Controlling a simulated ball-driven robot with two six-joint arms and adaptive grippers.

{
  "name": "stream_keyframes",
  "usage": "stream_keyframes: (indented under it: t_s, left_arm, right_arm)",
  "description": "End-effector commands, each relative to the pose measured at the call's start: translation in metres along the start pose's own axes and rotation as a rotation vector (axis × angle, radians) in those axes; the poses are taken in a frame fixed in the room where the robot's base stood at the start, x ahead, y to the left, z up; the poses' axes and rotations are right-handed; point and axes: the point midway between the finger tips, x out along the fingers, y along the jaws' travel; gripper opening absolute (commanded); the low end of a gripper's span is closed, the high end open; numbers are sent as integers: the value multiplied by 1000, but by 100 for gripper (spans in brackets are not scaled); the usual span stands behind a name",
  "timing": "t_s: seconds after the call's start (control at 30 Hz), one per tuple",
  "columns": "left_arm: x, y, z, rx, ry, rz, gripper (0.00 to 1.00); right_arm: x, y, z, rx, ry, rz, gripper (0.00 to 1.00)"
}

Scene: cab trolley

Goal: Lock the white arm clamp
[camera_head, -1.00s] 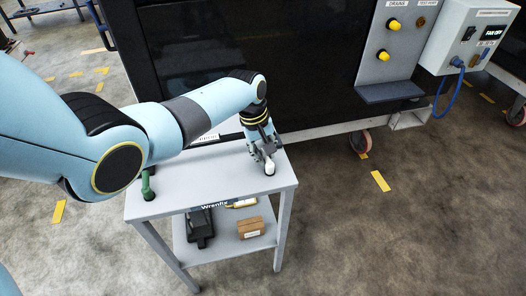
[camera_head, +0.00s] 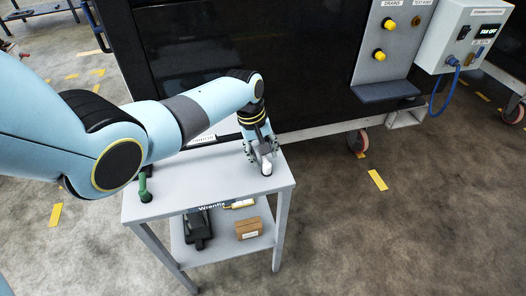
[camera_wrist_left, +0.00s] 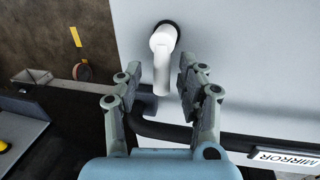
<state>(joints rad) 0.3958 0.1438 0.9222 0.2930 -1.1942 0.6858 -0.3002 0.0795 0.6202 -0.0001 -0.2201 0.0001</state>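The white arm clamp (camera_head: 267,168) stands near the right end of the grey trolley top (camera_head: 185,183). In the left wrist view the white clamp (camera_wrist_left: 162,68) shows a rounded head on a dark round base, with a short arm pointing back toward my gripper. My left gripper (camera_head: 259,155) is at the clamp, just above the trolley top. In the left wrist view its fingers (camera_wrist_left: 157,88) are spread, with the end of the clamp's arm between them and gaps on both sides. My right gripper is not in view.
A green clamp (camera_head: 144,187) stands at the trolley's left end. The lower shelf holds a dark object (camera_head: 198,229) and a brown box (camera_head: 249,228). A dark panelled body (camera_head: 220,45) rises behind the trolley. The floor on the right is open.

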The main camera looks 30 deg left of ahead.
Motion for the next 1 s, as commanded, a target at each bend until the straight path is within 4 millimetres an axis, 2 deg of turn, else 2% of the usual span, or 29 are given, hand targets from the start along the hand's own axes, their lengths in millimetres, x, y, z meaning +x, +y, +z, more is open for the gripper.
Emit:
stream_keyframes:
  t_s: [0.17, 0.27, 0.37, 0.7, 0.83, 1.0]
  left_arm:
    - [-2, 0, 0, 0, 1, 0, 39]
    - [-10, 0, -1, -1, 2, 1, 39]
    - [-25, -1, -1, 0, 4, 1, 39]
    - [-96, 0, -1, 2, 3, 1, 39]
    - [-112, 0, -1, 0, 2, 1, 39]
    - [-120, 0, 0, 1, 0, 0, 39]
  right_arm:
    - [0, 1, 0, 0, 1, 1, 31]
    - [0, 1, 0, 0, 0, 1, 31]
    - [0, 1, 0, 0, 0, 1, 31]
    - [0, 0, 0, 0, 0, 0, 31]
    - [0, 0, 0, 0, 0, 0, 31]
    - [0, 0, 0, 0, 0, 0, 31]
